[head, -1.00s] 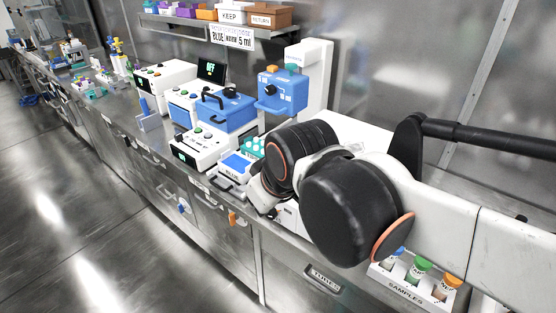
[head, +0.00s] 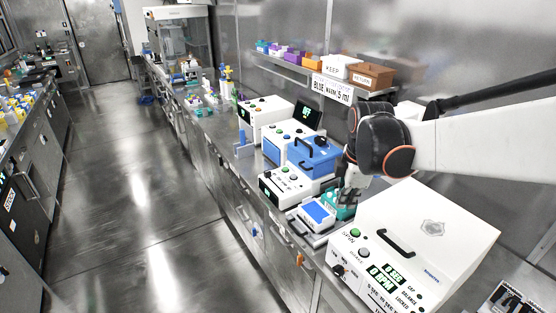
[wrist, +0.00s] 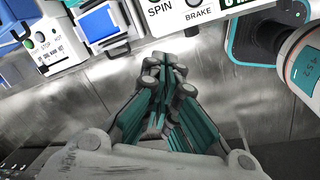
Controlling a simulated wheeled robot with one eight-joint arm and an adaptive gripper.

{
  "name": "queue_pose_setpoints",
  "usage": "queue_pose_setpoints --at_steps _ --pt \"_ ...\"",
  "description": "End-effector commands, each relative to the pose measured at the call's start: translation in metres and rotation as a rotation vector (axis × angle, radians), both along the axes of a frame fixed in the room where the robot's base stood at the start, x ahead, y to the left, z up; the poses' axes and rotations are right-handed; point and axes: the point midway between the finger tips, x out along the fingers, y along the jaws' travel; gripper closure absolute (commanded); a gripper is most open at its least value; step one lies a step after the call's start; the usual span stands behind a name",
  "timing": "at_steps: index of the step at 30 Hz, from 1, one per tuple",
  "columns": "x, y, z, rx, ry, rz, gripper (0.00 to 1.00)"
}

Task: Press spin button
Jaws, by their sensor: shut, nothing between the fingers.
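A white centrifuge-like machine (head: 440,225) stands at the front right of the bench in the head view. Its sloped front has a green button (head: 355,233) beside the label SPIN, a black knob (head: 338,270) and a green-lit display (head: 383,275) with SEC and RPM lines.
A shelf with small bins (head: 335,68) hangs behind. The floor aisle (head: 150,200) is clear.

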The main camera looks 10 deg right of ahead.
Motion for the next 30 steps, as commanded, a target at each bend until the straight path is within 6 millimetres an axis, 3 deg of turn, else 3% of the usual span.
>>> queue_pose_setpoints --at_steps 4,12,18,30 --pt "0.018 -0.025 0.000 -0.027 0.061 0.188 1.00" --pt "0.034 -0.058 -0.014 -0.042 0.141 0.479 1.00" --pt "0.037 -0.068 -0.022 -0.042 0.163 0.570 1.00" --pt "0.038 -0.069 -0.024 -0.042 0.166 0.584 1.00"
